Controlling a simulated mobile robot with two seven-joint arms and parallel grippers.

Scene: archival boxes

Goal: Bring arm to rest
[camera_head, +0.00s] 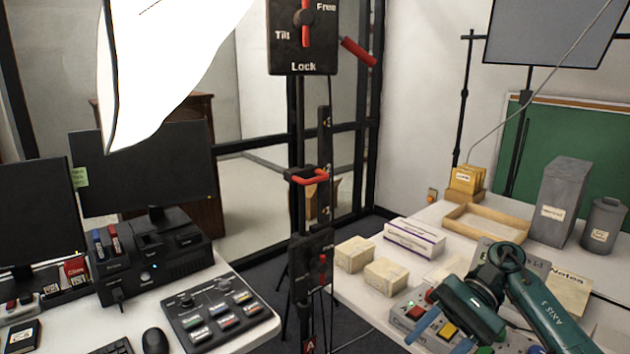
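My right arm, teal and dark grey, comes in from the lower right. Its bent wrist is over the grey control box on the right table. My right gripper (440,325) is at the end of this arm, low over the box's buttons. The control box (403,311) shows a red button (429,296) and a yellow button (447,331). My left arm and gripper are not in view.
Small cartons (385,274) and a white-purple box (414,239) lie left of my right arm. A wooden tray (487,222), grey upright box (558,205) and grey canister (604,225) stand behind. A black column (298,130) stands between the tables.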

